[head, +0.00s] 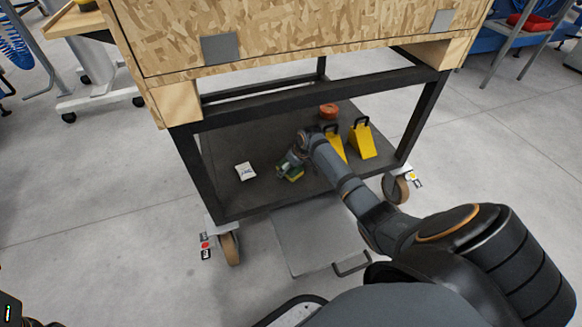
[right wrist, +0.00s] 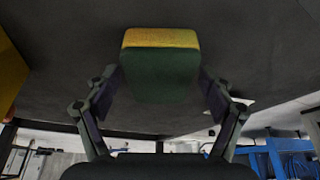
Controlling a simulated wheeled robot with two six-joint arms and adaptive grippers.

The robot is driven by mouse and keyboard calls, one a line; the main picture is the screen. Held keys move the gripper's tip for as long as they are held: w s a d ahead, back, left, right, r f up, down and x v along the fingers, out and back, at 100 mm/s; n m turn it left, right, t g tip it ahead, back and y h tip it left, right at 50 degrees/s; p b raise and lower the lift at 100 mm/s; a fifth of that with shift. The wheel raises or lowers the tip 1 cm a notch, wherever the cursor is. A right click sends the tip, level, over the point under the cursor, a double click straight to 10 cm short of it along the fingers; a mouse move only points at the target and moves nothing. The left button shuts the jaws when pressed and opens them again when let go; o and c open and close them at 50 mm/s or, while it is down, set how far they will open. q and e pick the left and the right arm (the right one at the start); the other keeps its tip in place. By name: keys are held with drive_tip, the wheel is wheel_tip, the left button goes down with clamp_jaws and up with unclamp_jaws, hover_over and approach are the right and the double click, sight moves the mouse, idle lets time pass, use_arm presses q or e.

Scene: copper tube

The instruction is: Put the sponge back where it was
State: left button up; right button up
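The sponge (right wrist: 160,75) is a yellow and green block between the two fingers of my right gripper (right wrist: 162,88). The finger pads appear to press on its two sides. In the head view the sponge (head: 293,175) shows as a small yellow-green patch at the tip of my right gripper (head: 289,165), low over the dark lower shelf (head: 233,150) of the cart. I cannot tell whether the sponge touches the shelf. My left gripper is not in view.
A small white packet (head: 245,171) lies on the shelf, left of the sponge. Two yellow wedges (head: 362,142) with black handles and an orange-red round object (head: 328,111) stand at right. The wooden top (head: 300,35) and dark frame legs (head: 195,175) enclose the shelf.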

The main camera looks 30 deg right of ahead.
drive_tip(key=shift+r, duration=0.3)
drive_tip(key=p+v, duration=0.7)
drive_tip(key=v, duration=0.4)
drive_tip(key=shift+s+r, duration=0.15)
drive_tip(key=shift+r, duration=0.15)
